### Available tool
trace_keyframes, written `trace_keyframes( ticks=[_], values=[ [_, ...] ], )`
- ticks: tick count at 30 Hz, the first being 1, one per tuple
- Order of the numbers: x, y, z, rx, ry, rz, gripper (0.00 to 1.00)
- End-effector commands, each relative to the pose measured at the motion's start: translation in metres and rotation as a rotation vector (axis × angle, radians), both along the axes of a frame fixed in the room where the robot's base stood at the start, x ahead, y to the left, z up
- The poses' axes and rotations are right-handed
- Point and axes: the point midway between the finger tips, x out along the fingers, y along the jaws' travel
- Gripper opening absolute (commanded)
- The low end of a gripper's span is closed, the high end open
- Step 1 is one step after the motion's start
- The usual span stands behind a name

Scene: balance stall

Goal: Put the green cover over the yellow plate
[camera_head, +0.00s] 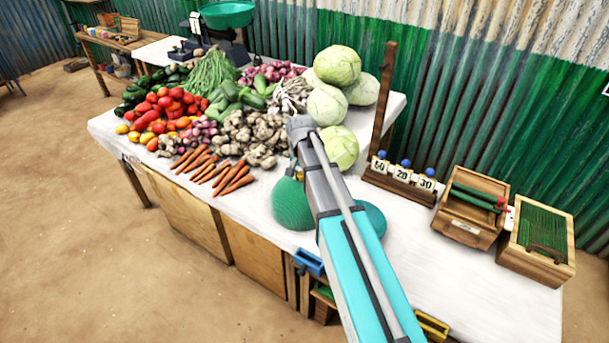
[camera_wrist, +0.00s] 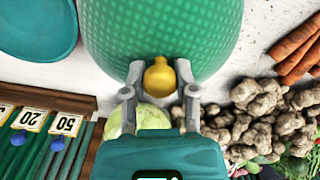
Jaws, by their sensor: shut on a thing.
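The green cover (camera_head: 291,205) is a dome of fine mesh, left of my arm near the front of the white table. In the wrist view the cover (camera_wrist: 165,35) fills the top middle, with a yellow knob (camera_wrist: 159,78). My gripper (camera_wrist: 160,85) is shut on this knob, one finger on each side. In the head view my arm hides the gripper and part of the cover. I cannot tell whether the cover touches the table. No yellow plate shows in either view; whether one is under the cover is hidden.
A teal round dish (camera_head: 372,218) lies right of the cover, partly behind my arm; it also shows in the wrist view (camera_wrist: 35,28). Vegetables, with carrots (camera_head: 235,178) and cabbages (camera_head: 338,148), crowd the back left. A number rack (camera_head: 400,174) and wooden boxes (camera_head: 470,210) stand right.

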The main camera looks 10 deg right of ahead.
Motion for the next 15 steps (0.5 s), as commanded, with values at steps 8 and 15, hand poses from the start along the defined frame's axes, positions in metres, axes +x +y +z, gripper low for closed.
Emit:
trace_keyframes(
  ticks=[8, 15],
  values=[
    [0.0000, -0.0002, 0.0001, 0.000, 0.000, 0.000, 0.00],
    [0.0000, -0.0004, 0.0001, 0.000, 0.000, 0.000, 0.77]
  ],
)
